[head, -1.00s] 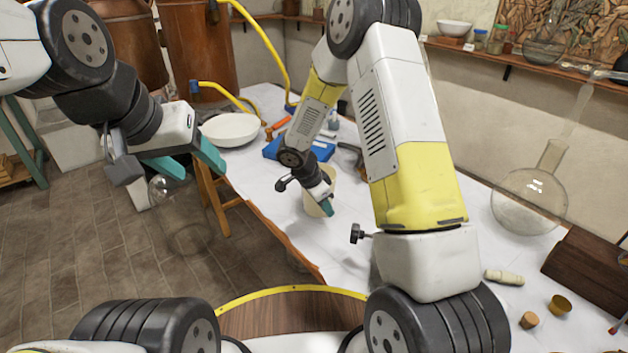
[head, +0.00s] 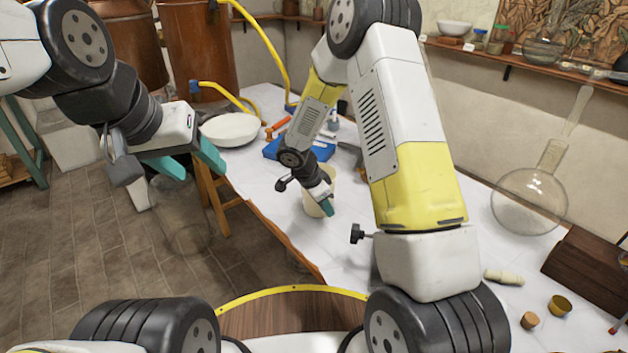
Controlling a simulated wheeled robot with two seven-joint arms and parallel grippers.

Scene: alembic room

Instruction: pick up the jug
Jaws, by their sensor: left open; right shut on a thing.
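The jug (head: 310,203) is a cream-coloured vessel on or just above the white-covered table (head: 262,195), near its left edge. I cannot tell whether its base touches the table. My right gripper (head: 327,207) reaches down from above and is shut on the jug at its right side. The wrist and a teal finger hide part of the jug, and its handle cannot be made out. My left gripper (head: 187,163) is open and empty, its teal fingers spread, left of the table over the floor.
A white bowl (head: 230,129) and a blue object (head: 284,150) are beyond the jug. A large round glass flask (head: 528,200), a dark wooden box (head: 588,268) and small corks (head: 529,320) are at right. A faint clear glass shape (head: 188,237) shows below my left gripper.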

